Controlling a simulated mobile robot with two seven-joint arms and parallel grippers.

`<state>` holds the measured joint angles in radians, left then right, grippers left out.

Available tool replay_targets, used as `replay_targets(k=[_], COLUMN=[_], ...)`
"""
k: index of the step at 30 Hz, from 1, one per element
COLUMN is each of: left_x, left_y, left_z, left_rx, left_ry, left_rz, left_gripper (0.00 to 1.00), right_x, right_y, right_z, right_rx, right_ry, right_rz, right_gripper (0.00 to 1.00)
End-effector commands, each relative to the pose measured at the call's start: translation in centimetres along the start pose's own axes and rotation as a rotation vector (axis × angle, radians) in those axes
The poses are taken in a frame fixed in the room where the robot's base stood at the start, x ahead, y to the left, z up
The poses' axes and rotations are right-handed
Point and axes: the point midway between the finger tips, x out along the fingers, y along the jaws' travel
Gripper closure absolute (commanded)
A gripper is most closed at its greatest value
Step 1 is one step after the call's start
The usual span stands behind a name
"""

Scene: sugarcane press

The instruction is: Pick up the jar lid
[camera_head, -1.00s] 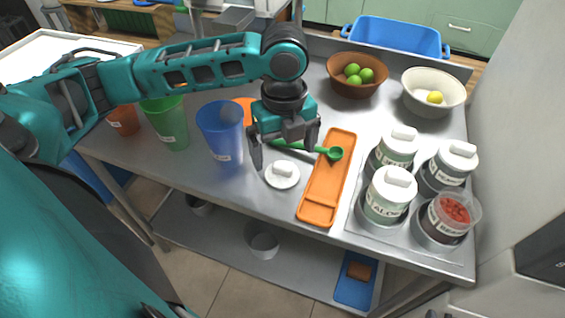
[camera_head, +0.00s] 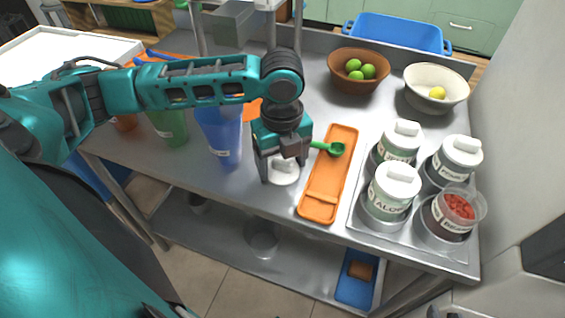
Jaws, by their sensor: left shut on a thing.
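The white jar lid (camera_head: 284,177) lies on the steel table, left of the orange tray and in front of the left arm. It is round with a raised handle on top. My left gripper (camera_head: 281,166) points down over it, its fingers shut on the lid's handle; the fingers partly hide the handle. The open jar with red contents (camera_head: 457,210) stands at the front right of the metal tray. My right gripper does not show.
An orange tray (camera_head: 319,208) with a green spoon (camera_head: 336,149) across it lies just right of the lid. A blue cup (camera_head: 222,140) stands to the left. Several lidded jars (camera_head: 389,192) stand at right. A brown bowl of limes (camera_head: 344,84) is behind. The table's front edge is close.

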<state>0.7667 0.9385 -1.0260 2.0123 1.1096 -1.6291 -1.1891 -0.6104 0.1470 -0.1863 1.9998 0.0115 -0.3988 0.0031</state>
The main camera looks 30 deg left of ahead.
Motion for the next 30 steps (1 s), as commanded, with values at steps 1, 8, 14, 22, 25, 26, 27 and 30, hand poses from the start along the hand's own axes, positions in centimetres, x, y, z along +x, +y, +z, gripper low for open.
replay_targets(k=[1, 8, 14, 22, 25, 26, 27, 30], left_x=[0.0, 0.0, -0.1, -2.4, -4.2, -4.8, -5.7, -8.1], left_y=[0.0, 0.0, 0.0, -0.1, -0.1, -0.1, -0.1, -0.1], left_z=[0.0, 0.0, 0.0, 0.1, 0.1, 0.1, 0.1, 0.1], left_rx=[0.000, 0.000, 0.000, 0.000, 0.000, 0.000, 0.001, 0.000], left_ry=[0.000, 0.000, 0.000, -0.001, -0.001, -0.002, -0.001, -0.002], left_rz=[0.000, 0.000, -0.001, -0.004, -0.004, -0.004, -0.005, -0.005], left_gripper=[0.37, 0.59, 0.60, 0.60, 0.60, 0.60, 0.60, 0.60], right_x=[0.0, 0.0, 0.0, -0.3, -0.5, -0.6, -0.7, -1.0], right_y=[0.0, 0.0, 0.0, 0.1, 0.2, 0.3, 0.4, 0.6], right_z=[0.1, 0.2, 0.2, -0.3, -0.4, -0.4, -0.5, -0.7], right_rx=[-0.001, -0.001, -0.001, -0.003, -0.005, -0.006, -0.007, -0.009], right_ry=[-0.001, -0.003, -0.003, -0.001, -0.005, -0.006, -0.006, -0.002], right_rz=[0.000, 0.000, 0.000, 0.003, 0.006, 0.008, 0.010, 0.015], right_gripper=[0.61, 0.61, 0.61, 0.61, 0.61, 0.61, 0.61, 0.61])
